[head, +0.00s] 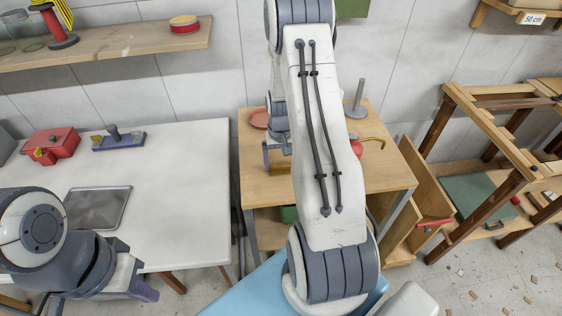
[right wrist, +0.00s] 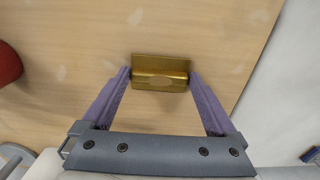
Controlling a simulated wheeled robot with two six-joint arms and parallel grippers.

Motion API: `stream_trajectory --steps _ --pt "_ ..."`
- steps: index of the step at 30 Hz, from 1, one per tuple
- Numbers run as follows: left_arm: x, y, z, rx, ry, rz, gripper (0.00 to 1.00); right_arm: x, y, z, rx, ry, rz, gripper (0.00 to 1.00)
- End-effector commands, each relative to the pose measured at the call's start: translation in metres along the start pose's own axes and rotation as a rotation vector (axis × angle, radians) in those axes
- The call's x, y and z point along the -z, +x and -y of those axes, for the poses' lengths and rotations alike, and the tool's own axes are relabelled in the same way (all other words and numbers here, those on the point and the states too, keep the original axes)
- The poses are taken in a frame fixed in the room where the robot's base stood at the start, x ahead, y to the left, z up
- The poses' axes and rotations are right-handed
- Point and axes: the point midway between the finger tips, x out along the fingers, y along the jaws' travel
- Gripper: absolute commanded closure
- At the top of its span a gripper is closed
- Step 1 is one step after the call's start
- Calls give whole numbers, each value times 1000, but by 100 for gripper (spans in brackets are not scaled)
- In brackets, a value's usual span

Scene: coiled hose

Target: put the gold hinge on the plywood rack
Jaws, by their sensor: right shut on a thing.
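The gold hinge (right wrist: 161,72) is between the purple fingertips of my right gripper (right wrist: 160,80) in the right wrist view, and the gripper is shut on it. Below it is the pale wood top of a plywood stand (head: 385,175), which I take to be the plywood rack. In the head view my right gripper (head: 278,157) is over the left part of this top, partly hidden by my arm. I cannot tell whether the hinge touches the wood. My left gripper (head: 143,290) is low at the left, by the white table's front edge; its opening is not clear.
On the wooden top are a reddish plate (head: 259,118), a grey upright rod (head: 356,100) and a red object (head: 356,149). The white table (head: 185,185) at left holds a metal tray (head: 97,208), a blue-based tool (head: 118,140) and a red tool (head: 50,146). Wooden frames (head: 490,130) stand at right.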

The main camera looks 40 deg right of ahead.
Motion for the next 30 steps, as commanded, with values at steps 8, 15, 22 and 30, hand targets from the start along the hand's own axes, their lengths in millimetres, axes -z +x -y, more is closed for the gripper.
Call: stream_trajectory --steps 8,15,22,30 --pt "0 2 0 0 0 0 100 0 3 0 0 0 0 0" --pt "0 0 0 0 0 0 100 0 -5 0 0 0 -2 0" --pt "0 5 0 0 0 0 100 1 -49 0 0 -1 -7 0" --pt "0 8 1 0 0 0 100 1 -102 0 0 0 -5 0"
